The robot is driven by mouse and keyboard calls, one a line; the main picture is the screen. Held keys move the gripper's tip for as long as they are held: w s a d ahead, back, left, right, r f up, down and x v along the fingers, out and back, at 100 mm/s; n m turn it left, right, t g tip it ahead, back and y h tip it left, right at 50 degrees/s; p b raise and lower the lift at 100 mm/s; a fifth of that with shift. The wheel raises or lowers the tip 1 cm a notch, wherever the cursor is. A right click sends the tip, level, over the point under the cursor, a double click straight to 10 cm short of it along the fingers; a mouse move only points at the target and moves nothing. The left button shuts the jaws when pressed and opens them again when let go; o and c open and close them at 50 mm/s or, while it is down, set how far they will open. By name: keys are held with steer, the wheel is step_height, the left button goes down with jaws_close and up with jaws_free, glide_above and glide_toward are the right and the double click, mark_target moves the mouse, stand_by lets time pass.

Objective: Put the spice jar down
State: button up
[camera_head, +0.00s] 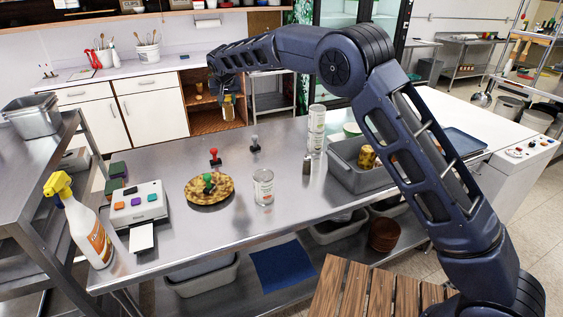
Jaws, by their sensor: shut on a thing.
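My gripper (226,96) is at the upper middle of the view, at the end of my dark blue arm that reaches in from the right. It is shut on the spice jar (228,110), a small jar with yellowish contents that hangs upright below the fingers. The jar is seen against the open wooden cabinet behind and appears to be above the far edge of the steel table (290,185). Its exact height is hard to tell. The fingers are small and partly hidden.
The table's far left is largely clear.

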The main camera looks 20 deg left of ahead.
steer(key=w+d, duration=0.4)
steer(key=d, duration=0.6)
steer(key=w+d, duration=0.5)
steer(key=d, duration=0.4)
steer(key=f, duration=2)
steer(key=shift+d+f, duration=0.25)
steer(key=shift+f, duration=0.05)
steer(key=shift+f, duration=0.2)
steer(key=o, duration=1.1)
steer(key=shift+c, duration=0.2)
steer(key=shift+r, duration=0.1)
steer(key=shift+s+r, duration=0.1)
steer(key=shift+r, duration=0.1)
steer(key=v, duration=1.1)
steer(key=shift+s+d+r, duration=0.2)
steer(key=shift+d+r, duration=0.05)
steer(key=shift+r, duration=0.05)
